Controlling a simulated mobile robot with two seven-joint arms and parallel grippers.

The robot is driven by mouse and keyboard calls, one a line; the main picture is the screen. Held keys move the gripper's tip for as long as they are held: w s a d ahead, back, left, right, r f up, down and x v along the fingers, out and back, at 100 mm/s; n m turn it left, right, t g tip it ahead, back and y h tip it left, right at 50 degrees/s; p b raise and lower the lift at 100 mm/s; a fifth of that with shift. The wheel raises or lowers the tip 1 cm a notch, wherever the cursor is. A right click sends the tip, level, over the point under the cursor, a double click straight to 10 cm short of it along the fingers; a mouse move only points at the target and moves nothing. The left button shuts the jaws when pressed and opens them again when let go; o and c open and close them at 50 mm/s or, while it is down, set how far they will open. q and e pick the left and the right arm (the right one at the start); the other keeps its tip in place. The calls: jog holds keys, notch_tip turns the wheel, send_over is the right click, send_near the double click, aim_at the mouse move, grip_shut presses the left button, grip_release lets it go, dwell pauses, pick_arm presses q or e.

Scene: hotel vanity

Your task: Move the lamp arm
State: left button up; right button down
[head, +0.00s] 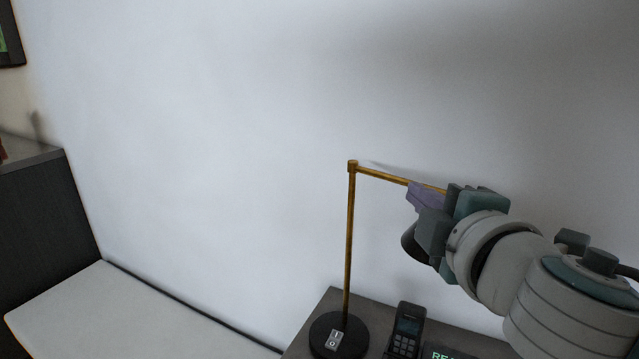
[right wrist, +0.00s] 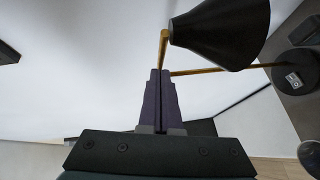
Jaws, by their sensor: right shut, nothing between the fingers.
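The lamp has a black round base (head: 322,322) with a switch, a thin upright gold post (head: 349,240) and a gold lamp arm (head: 382,175) running right from the post's top. A dark shade (head: 410,243) hangs at the right, partly hidden by my right gripper (head: 418,196). The shade (right wrist: 222,32) shows clearly in the right wrist view, above and right of my right gripper's purple fingers (right wrist: 158,74). These fingers are shut together and empty. Their tips overlap the gold arm in both views; I cannot tell whether they touch it. My left gripper is out of view.
A phone (head: 406,331) and part of a display clock (head: 447,354) stand on the dark table (head: 326,301) right of the base. A white surface (head: 130,310) lies at lower left. The wall (head: 200,150) left of the post is clear.

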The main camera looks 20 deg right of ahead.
aim_at(441, 190)
jog(key=shift+w+d+f, duration=0.1)
jog(key=shift+w+d, duration=0.15)
jog(key=shift+d, duration=0.25)
jog(key=shift+w+d+f, duration=0.1)
jog(key=shift+w+d, duration=0.1)
jog(key=shift+d, duration=0.25)
jog(key=d, duration=0.1)
jog(key=w+d, duration=0.1)
jog(key=d, duration=0.1)
jog(key=shift+d+f, duration=0.1)
jog(key=shift+d, duration=0.1)
